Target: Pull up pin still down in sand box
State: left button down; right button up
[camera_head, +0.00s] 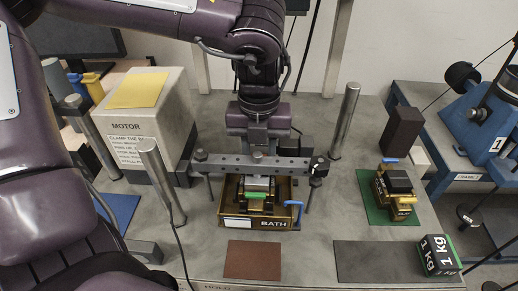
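A dark box with a gold-brown rim (282,222), labelled BATH, stands on the grey bench under a drilled metal crossbar (220,164). No box reads as sand. A green bar (256,196) lies at its middle, and a blue bent handle (293,206) stands at its right edge. I cannot make out a separate pin. My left arm comes in from the left and reaches down over the box. My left gripper (258,184) is above the box's middle, close to the green bar; its fingers are too small and covered to read. My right gripper is not in view.
Metal posts (344,120) flank the box. A yellow-black device (398,186) sits on a green mat at right, near a 1 kg weight (438,255). A brown patch (252,260) in front is clear.

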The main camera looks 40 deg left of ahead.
pick_arm(q)
jog(key=shift+r, duration=0.6)
jog(key=c, duration=1)
grip_release()
notch_tip(320, 180, up, 8)
jog(key=shift+f, duration=0.15)
